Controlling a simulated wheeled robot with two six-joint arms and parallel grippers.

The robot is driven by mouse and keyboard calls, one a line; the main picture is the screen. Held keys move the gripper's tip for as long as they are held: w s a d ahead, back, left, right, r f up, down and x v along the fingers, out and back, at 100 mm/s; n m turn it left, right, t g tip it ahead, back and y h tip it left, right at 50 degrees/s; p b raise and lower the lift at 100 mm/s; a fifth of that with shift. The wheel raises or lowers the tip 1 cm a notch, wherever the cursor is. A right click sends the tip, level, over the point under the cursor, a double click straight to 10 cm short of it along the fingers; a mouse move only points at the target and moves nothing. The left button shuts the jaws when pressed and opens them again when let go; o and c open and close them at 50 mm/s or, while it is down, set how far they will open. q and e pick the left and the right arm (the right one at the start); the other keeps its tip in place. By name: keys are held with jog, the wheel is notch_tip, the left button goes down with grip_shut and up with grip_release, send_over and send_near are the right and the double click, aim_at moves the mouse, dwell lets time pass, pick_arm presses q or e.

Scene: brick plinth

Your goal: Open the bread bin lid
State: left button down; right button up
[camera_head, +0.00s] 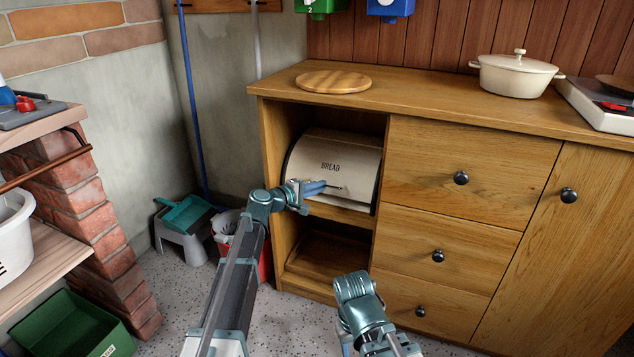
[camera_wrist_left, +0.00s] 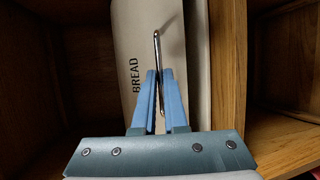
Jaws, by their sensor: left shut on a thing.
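The cream bread bin (camera_head: 337,160) sits on the upper shelf of the wooden cabinet's open left bay. Its curved lid, marked BREAD, is down over the front. My left gripper (camera_head: 322,187) reaches in from the left to the lower part of the lid. In the left wrist view its blue fingers (camera_wrist_left: 161,95) are shut on the thin metal handle (camera_wrist_left: 157,48), beside the BREAD lettering on the lid (camera_wrist_left: 134,35). My right gripper (camera_head: 346,345) shows only in part at the bottom of the head view, clear of the cabinet; its fingers are mostly hidden.
The bay's walls and shelf surround the bin closely. Drawers with dark knobs (camera_head: 461,178) stand to the right. A round board (camera_head: 333,82) and a cream pot (camera_head: 517,74) sit on top. A grey step stool (camera_head: 183,243) and a red bin (camera_head: 265,262) stand left of the cabinet.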

aim_at(324, 160)
pick_arm(q)
jog(key=shift+w+d+r+n+g+y+p, duration=0.15)
jog(key=shift+w+d+r+g+y+p, duration=0.2)
jog(key=shift+w+r+p, duration=0.75)
jog(key=shift+w+d+r+n+g+y+p, duration=0.15)
jog(key=shift+w+r+g+p, duration=0.3)
jog(key=shift+r+p, duration=1.25)
jog(key=shift+w+d+r+n+g+y+p, duration=0.2)
jog(key=shift+w+r+g+p, duration=0.35)
jog(key=shift+p, duration=1.7)
jog(key=shift+w, duration=0.2)
jog(key=c, duration=1)
grip_release()
jog(key=shift+o, duration=0.2)
jog(key=p+v, duration=0.6)
jog(key=v, duration=0.8)
jog(key=shift+d+f, duration=0.1)
